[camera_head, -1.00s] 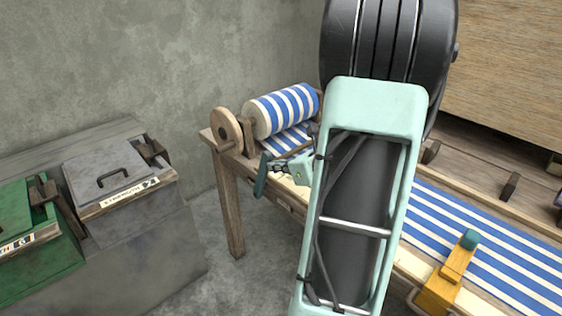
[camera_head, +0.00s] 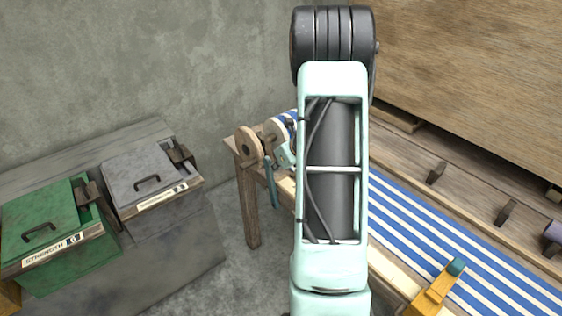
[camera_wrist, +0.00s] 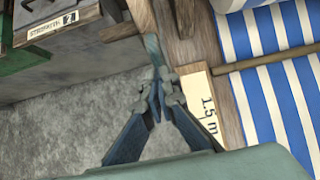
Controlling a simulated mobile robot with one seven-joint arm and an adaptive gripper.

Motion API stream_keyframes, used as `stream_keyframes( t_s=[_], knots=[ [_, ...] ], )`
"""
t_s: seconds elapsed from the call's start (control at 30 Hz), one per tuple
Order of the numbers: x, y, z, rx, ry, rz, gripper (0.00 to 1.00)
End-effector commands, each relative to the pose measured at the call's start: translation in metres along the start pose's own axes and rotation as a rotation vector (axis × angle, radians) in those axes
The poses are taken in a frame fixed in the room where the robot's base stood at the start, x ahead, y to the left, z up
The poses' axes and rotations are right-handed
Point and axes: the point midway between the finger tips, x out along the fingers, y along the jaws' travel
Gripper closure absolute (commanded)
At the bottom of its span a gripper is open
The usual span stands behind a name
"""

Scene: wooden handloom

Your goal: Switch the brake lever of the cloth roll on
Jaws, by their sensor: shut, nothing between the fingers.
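The striped blue and white cloth roll (camera_head: 287,119) sits at the far left end of the loom, mostly hidden by my arm. The brake lever, with a teal handle (camera_head: 272,187), hangs at the front left corner by the roll's wooden wheel (camera_head: 249,147). In the wrist view the teal handle (camera_wrist: 152,48) shows just beyond my fingertips. My gripper (camera_wrist: 158,75) is shut and empty, its tips very close to the handle. I cannot tell whether they touch it. In the head view my gripper (camera_head: 284,155) is partly hidden by the arm.
A green box (camera_head: 45,230) and a grey box (camera_head: 140,175) stand on a bench at the left. A yellow block with a teal-tipped lever (camera_head: 432,294) is at the loom's front right. Striped cloth (camera_head: 440,235) covers the loom. Open floor (camera_head: 225,270) lies between bench and loom.

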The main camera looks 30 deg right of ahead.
Motion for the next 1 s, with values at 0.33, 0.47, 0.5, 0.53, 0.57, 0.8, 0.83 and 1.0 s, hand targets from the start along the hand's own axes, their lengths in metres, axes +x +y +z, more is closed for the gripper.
stream_keyframes(
  t_s=[0.33,0.47,0.5,0.53,0.57,0.8,0.83,1.0],
  knots=[
    [0.009,0.000,0.012,0.002,-0.002,0.001,1.00],
    [0.011,0.000,0.015,0.002,-0.004,0.001,1.00],
    [0.011,0.000,0.015,0.002,-0.005,0.001,1.00],
    [0.011,0.000,0.016,0.002,-0.005,0.001,1.00],
    [0.011,0.000,0.016,0.002,-0.006,0.001,1.00],
    [0.012,0.001,0.019,0.001,-0.010,0.002,1.00],
    [0.012,0.001,0.019,0.001,-0.010,0.002,1.00],
    [0.011,0.002,0.020,0.000,-0.012,0.003,1.00]
  ],
)
